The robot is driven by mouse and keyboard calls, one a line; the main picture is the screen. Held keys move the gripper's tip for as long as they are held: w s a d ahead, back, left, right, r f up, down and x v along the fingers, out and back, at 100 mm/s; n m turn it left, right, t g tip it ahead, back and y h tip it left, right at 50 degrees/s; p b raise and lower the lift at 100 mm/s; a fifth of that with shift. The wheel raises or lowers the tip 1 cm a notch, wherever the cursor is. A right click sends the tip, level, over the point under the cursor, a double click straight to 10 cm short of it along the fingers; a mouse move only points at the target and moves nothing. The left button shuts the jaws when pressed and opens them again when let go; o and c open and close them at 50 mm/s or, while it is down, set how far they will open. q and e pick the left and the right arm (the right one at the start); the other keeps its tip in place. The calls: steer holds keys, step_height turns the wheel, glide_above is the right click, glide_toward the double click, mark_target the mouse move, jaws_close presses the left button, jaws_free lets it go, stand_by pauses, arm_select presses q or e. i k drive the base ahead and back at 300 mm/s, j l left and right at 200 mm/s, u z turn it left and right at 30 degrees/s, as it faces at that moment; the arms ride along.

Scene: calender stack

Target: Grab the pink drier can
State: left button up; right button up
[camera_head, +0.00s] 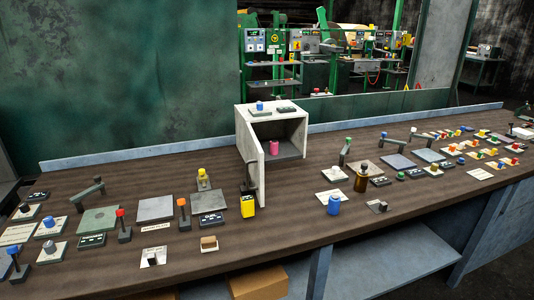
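A small pink can (273,146) stands upright inside an open-fronted white box (242,122) at the middle of the long dark wooden bench. It is toward the left of the box's interior, near the back. A white panel (261,178), which looks like a door swung open, stands out from the box's left front edge toward the bench front. The right side of the box opening is clear. Neither of my grippers shows in this view.
A yellow object with a dark upper part (247,206) stands before the panel. A blue can (334,204) and a brown cylinder (361,180) are on the right. Levers, buttons and plates crowd both bench ends. Bare wood (290,210) lies in front of the box.

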mark_target(274, 145)
steer(key=i+l, duration=0.15)
steer(key=l, duration=0.2)
steer(key=i+l+u, duration=0.1)
steer(key=l, duration=0.25)
steer(key=i+l+u, duration=0.1)
steer(key=l, duration=0.25)
steer(key=i+l, duration=0.2)
steer(key=l, duration=0.2)
